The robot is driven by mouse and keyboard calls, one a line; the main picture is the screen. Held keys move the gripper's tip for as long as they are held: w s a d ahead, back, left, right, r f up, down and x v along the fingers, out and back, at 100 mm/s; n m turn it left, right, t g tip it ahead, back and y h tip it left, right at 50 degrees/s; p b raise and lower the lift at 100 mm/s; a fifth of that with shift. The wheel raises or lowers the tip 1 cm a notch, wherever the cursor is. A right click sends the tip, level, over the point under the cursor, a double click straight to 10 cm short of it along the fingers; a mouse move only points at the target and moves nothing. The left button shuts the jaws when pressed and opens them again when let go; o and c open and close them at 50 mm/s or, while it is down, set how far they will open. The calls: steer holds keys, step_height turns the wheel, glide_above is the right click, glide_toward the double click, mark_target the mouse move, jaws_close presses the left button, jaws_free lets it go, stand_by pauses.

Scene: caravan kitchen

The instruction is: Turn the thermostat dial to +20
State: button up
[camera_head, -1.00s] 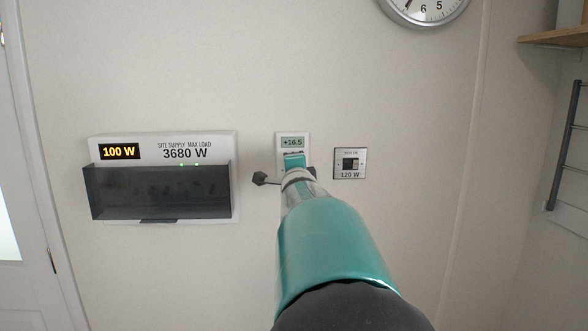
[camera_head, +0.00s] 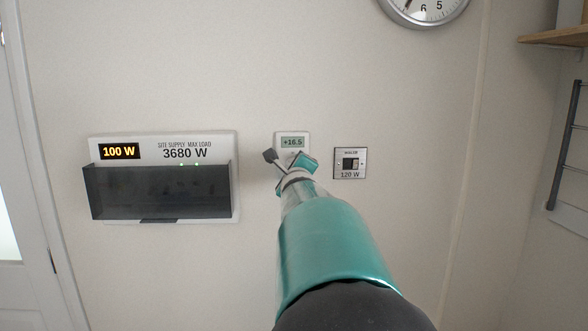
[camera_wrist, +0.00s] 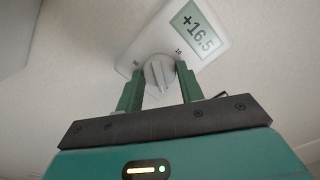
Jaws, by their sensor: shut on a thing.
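The white thermostat (camera_head: 293,142) is on the wall in the head view, and its display reads +16.5. In the wrist view the thermostat display (camera_wrist: 195,29) also reads +16.5, and the round grey dial (camera_wrist: 160,72) sits below it, with small numbers around it. My gripper (camera_wrist: 160,82) has one green finger on each side of the dial and is shut on it. In the head view my gripper (camera_head: 292,160) covers the lower part of the thermostat and hides the dial.
A supply box (camera_head: 160,150) at left shows 100 W and 3680 W, with a dark cover. A boiler switch (camera_head: 350,163) marked 120 W is close at right. A clock (camera_head: 424,8) hangs above. The wall between these is bare.

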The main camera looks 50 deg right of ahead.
steer(key=shift+w+r, duration=0.1)
steer(key=shift+w, duration=0.05)
steer(key=o, duration=1)
steer(key=shift+w, duration=0.15)
steer(key=shift+s, duration=0.2)
steer(key=v, duration=1.4)
steer(key=shift+d, duration=0.1)
